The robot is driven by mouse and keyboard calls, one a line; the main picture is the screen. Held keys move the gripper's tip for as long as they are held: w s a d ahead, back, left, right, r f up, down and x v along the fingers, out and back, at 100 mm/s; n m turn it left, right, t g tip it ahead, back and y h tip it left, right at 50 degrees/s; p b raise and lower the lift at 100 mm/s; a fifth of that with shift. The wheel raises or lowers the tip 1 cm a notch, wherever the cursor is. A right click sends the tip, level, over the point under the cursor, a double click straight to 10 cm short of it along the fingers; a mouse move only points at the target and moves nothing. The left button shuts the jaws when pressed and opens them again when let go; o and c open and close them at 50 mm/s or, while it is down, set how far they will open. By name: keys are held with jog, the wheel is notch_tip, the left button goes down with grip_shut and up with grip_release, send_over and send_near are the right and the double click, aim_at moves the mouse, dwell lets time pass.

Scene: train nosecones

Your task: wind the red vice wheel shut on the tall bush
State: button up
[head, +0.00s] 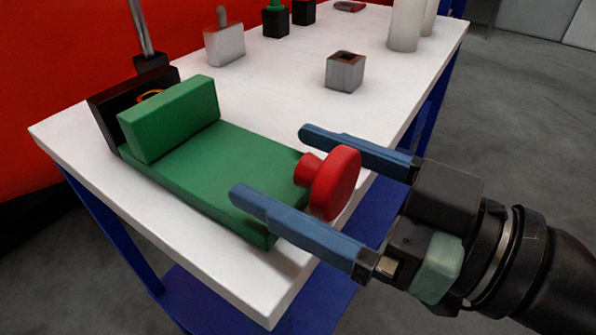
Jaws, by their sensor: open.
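The green vice (225,165) lies on the white bench with its raised green jaw block (172,120) near a black jaw (108,103). The red vice wheel (338,182) is on the vice's near right end. My gripper (274,162) is open, its blue fingers reaching past the wheel on either side. I see no clear contact with it.
A grey block with a square hole (345,72) stands behind the wheel. A grey block with a knob (224,42), dark blocks (276,22) and pale cylinders (405,25) stand further back. The white bench top (285,95) is clear between them. Its right edge runs under my gripper.

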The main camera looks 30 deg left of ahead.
jog(key=shift+a, duration=0.2)
jog(key=shift+c, duration=0.2)
jog(key=c, duration=1.3)
jog(key=p, duration=0.1)
jog(key=m+p, duration=0.1)
jog(key=shift+r+m+p, duration=0.3)
jog(key=shift+p, duration=0.05)
jog(key=shift+f+m+p, duration=0.1)
jog(key=shift+m+p, duration=0.6)
jog(key=shift+p, duration=0.15)
jog(key=shift+f+m, duration=0.2)
jog(key=shift+m, duration=0.1)
jog(key=o, duration=1.3)
